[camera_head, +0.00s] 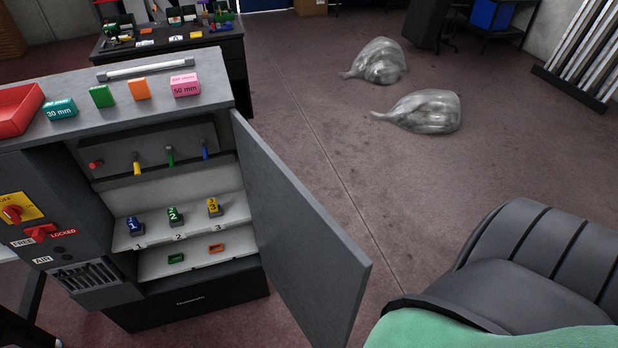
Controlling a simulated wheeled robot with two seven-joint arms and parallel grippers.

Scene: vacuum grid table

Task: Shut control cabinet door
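The control cabinet (190,290) stands at the left of the head view, a dark grey box with a grey top. Its door (300,240) is a flat grey panel hinged at the right side of the opening. The door stands wide open, swung out toward the lower right. Inside, a rail holds red, yellow, green and blue pegs, above shelves with numbered blocks and small green and orange pieces. A red lever (40,232) sits between FREE and LOCKED labels on the left panel. Neither of my grippers is in view.
A red tray (18,112) and coloured blocks, including a pink 50 mm one (185,85), lie on the cabinet top. A dark padded chair (530,265) with green cloth stands at lower right, close to the door's outer edge. Clear bags (425,112) lie on open floor behind.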

